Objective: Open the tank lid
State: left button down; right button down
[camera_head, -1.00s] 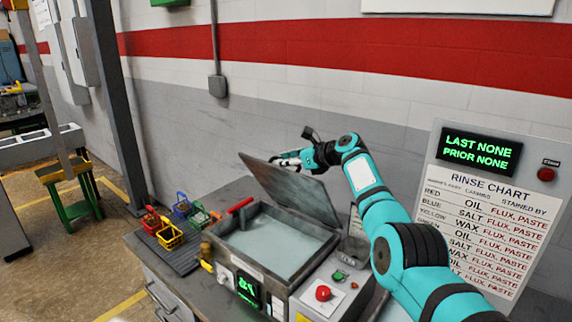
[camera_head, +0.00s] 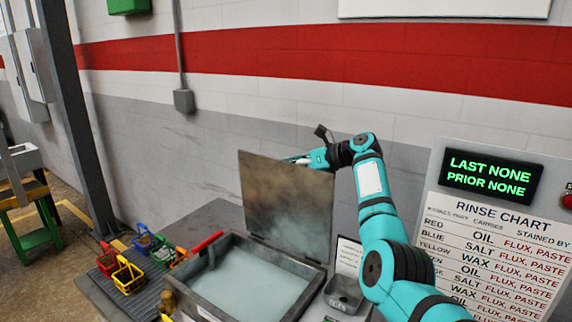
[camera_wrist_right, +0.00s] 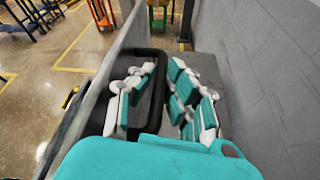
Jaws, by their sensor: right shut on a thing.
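The tank lid (camera_head: 285,200) is a worn grey metal plate, standing nearly upright at the back edge of the tank (camera_head: 310,288). The tank is open at the top and shows pale liquid (camera_head: 250,280). My right gripper (camera_head: 300,160) is at the lid's upper right, partly hidden behind it. In the right wrist view, the gripper (camera_wrist_right: 164,72) has a finger inside a black loop handle (camera_wrist_right: 150,54) on the back of the lid, which shows edge-on (camera_wrist_right: 105,75). It is shut on this handle. My left gripper is not in view.
Small red (camera_head: 108,262), yellow (camera_head: 128,277) and blue (camera_head: 142,240) baskets stand left of the tank, near a red bar (camera_head: 207,242). A grey wall (camera_head: 200,150) rises close behind the lid. A rinse chart board (camera_head: 490,230) stands at right.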

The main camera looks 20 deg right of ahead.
jog(key=shift+f, duration=0.25)
jog(key=c, duration=1.7)
grip_release()
jog(key=shift+o, duration=0.3)
jog(key=v, duration=0.7)
jog(key=shift+d+r, duration=0.15)
jog(key=shift+d, duration=0.1)
jog(key=shift+s+r, duration=0.1)
